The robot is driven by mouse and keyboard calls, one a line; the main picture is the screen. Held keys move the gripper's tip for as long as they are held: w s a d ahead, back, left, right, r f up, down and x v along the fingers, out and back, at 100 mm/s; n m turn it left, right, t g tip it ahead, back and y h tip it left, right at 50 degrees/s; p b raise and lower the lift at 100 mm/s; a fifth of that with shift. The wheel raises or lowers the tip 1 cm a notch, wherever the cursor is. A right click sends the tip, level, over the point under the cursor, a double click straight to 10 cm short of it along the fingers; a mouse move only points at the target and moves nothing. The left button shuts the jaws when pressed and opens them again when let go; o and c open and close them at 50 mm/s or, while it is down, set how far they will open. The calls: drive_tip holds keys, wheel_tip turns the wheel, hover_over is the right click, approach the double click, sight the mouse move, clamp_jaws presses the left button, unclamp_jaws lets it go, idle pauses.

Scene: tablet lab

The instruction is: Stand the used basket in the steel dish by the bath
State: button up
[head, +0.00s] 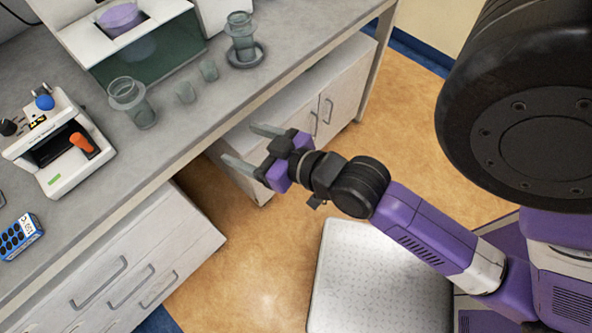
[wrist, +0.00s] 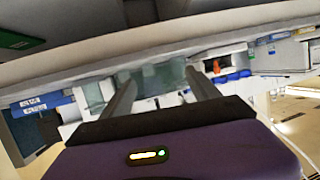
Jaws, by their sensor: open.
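My gripper (head: 246,146) is open and empty. It hangs in the air off the bench's front edge, and both fingers show in the wrist view (wrist: 160,95). I cannot tell which is the used basket. The bath (head: 140,57) has a dark green glass front and a purple-filled vessel on top.
A white device with an orange handle (head: 62,150) and a blue pack (head: 19,237) are on the left. The bench's front edge (head: 190,160) and the cabinets (head: 130,270) lie below; open floor is in front.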

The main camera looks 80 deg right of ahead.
drive_tip(key=s+a+r+n+t+y, duration=0.1)
drive_tip(key=s+a+n+y, duration=0.3)
drive_tip(key=s+a, duration=0.8)
drive_tip(key=shift+s+r+t+y, duration=0.15)
drive_tip(key=shift+r+t+y, duration=0.15)
drive_tip(key=shift+r+y, duration=0.2)
